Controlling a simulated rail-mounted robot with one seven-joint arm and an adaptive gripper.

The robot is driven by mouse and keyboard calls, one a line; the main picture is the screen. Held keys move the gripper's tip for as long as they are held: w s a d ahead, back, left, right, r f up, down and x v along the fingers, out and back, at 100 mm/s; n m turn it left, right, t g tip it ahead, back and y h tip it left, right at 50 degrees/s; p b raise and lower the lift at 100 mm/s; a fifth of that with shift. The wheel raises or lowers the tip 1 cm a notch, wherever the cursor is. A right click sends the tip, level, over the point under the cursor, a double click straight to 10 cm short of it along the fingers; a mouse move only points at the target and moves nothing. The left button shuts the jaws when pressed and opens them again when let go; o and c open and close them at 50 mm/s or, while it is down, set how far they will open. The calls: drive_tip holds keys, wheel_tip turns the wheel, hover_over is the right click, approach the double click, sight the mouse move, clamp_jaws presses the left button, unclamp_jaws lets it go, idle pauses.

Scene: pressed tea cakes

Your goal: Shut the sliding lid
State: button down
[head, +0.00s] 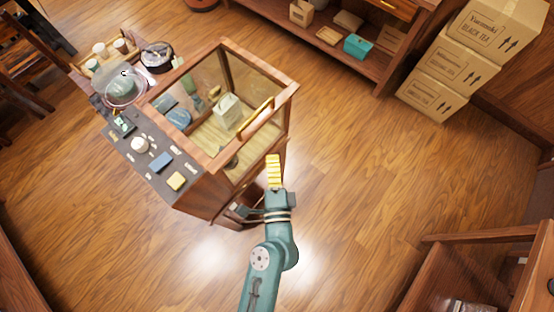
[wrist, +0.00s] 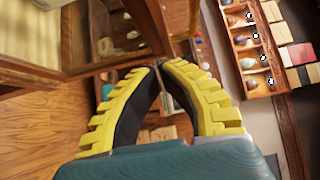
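A glass-topped wooden display case (head: 207,164) stands at the left of the head view. A gold bar handle (head: 257,116) runs along the inner side of its right top rim. The glass is too clear to tell how far the lid covers the top. My gripper (head: 273,157), with yellow ribbed fingers, is just outside the case's lower right side, apart from the handle. In the wrist view, the fingers (wrist: 163,66) lean together, their tips almost meeting with nothing held. A wooden frame, which seems to be part of the case, fills the upper left there.
A dark counter (head: 150,173) with several small items adjoins the case's left side. Stacked tea cartons (head: 462,67) stand at the upper right, beside a low shelf (head: 340,62). A wooden table (head: 480,240) is at the lower right. The floor right of the case is clear.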

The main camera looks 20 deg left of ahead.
drive_tip(key=b+v, duration=0.2)
drive_tip(key=v, duration=0.3)
drive_tip(key=shift+s+f, duration=0.15)
drive_tip(key=shift+s, duration=0.25)
drive_tip(key=c, duration=1.6)
unclamp_jaws()
drive_tip(key=shift+s+d, duration=0.15)
drive_tip(key=shift+s, duration=0.2)
drive_tip(key=shift+c, duration=0.2)
drive_tip(key=shift+o, duration=1.4)
drive_tip(key=shift+s+d+r+m, duration=0.1)
drive_tip(key=shift+r+m, duration=0.15)
drive_tip(key=shift+m, duration=0.05)
drive_tip(key=w+d+r+m+t+h, duration=0.15)
drive_tip(key=d+r+m+h, duration=0.4)
drive_tip(key=m, duration=0.65)
drive_tip(key=w+d+r+m+t+h, duration=0.1)
drive_tip(key=d+r+m+t+h, duration=0.15)
drive_tip(key=d+m+h, duration=0.75)
drive_tip(key=m+g+y+b, duration=0.45)
drive_tip(key=m+y, duration=0.35)
drive_tip(key=m, duration=0.5)
approach(255, 118)
drive_tip(key=shift+n+h, duration=0.25)
drive_tip(key=shift+n, duration=0.05)
drive_tip(key=x, duration=1.2)
drive_tip(key=shift+a, duration=0.15)
